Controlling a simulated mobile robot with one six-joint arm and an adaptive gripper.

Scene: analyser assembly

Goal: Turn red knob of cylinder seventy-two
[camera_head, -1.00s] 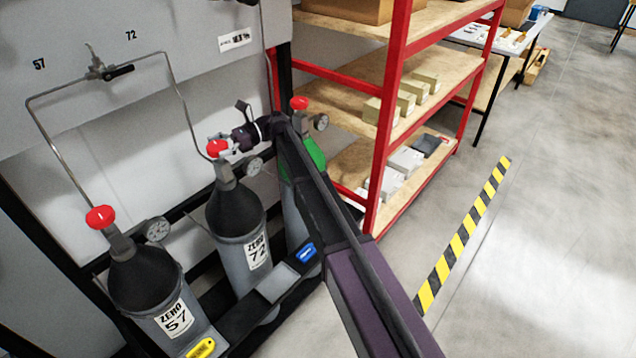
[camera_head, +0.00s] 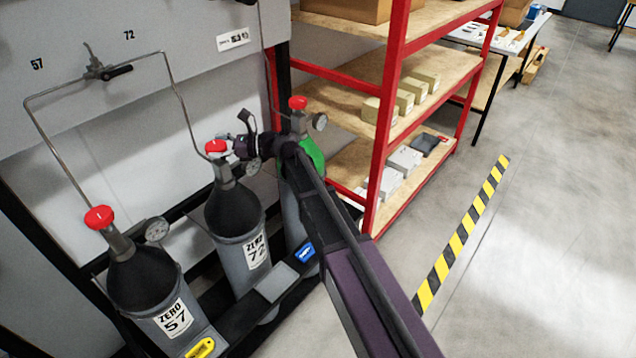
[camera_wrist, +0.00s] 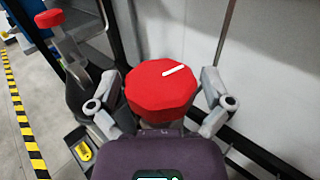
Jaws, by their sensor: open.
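Cylinder 72 (camera_head: 236,215) is a dark-shouldered grey cylinder with a "ZERO 72" label, standing in the middle of the rack. Its red knob (camera_head: 215,147) is on top. In the wrist view the red knob (camera_wrist: 160,90) is large and central, with a white mark on its upper right face. My gripper (camera_head: 230,150) is at the right side of this knob in the head view. In the wrist view my gripper (camera_wrist: 163,108) is open, with one finger on each side of the knob. Whether the fingers touch it cannot be told.
Cylinder 57 (camera_head: 148,285) with its red knob (camera_head: 99,217) stands at the left. A green-shouldered cylinder (camera_head: 312,157) stands at the right, partly behind my arm. A gauge (camera_head: 253,166) sits beside cylinder 72's valve. A red-framed shelf (camera_head: 388,110) stands to the right.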

